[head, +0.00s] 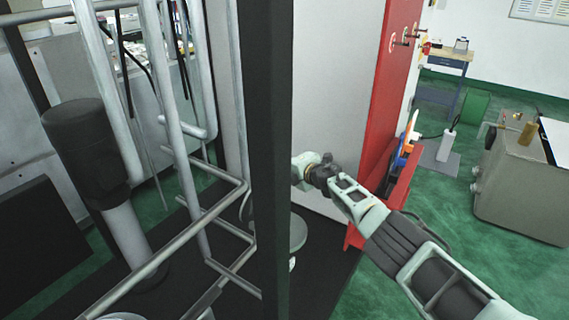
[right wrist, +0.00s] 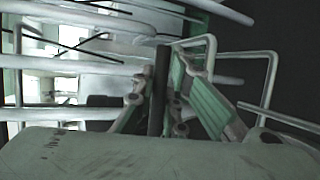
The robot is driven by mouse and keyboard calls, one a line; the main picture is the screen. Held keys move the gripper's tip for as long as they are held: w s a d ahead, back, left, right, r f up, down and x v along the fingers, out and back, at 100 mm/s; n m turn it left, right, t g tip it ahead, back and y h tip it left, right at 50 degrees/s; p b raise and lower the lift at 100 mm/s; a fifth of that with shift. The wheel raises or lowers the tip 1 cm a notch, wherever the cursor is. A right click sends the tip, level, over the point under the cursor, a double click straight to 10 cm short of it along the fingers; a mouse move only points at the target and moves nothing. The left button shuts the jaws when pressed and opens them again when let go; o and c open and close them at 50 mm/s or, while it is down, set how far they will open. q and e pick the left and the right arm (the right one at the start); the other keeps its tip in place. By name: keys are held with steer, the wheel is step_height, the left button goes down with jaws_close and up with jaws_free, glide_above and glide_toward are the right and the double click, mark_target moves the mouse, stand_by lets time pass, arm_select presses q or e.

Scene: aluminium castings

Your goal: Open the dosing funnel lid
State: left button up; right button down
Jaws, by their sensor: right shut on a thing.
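My right arm comes in from the lower right in the head view, and its wrist (head: 322,172) reaches behind a black upright post (head: 265,160). The post hides the fingers there. In the right wrist view my right gripper (right wrist: 163,72) is shut on a dark upright bar (right wrist: 158,95) between its green-grey fingers. I cannot tell whether this bar is the lid's handle. A round grey-green disc (head: 298,232), perhaps part of the dosing funnel, shows below the wrist, partly behind the post. The lid cannot be clearly made out. My left gripper is not in view.
Grey tube frames (head: 175,110) and a dark cylinder (head: 84,150) crowd the left. A red cabinet (head: 388,80) with a red tray stands just behind my right arm.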

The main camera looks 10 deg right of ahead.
steer(key=shift+r, duration=0.1)
steer(key=c, duration=1.8)
jaws_free()
steer(key=shift+o, duration=0.2)
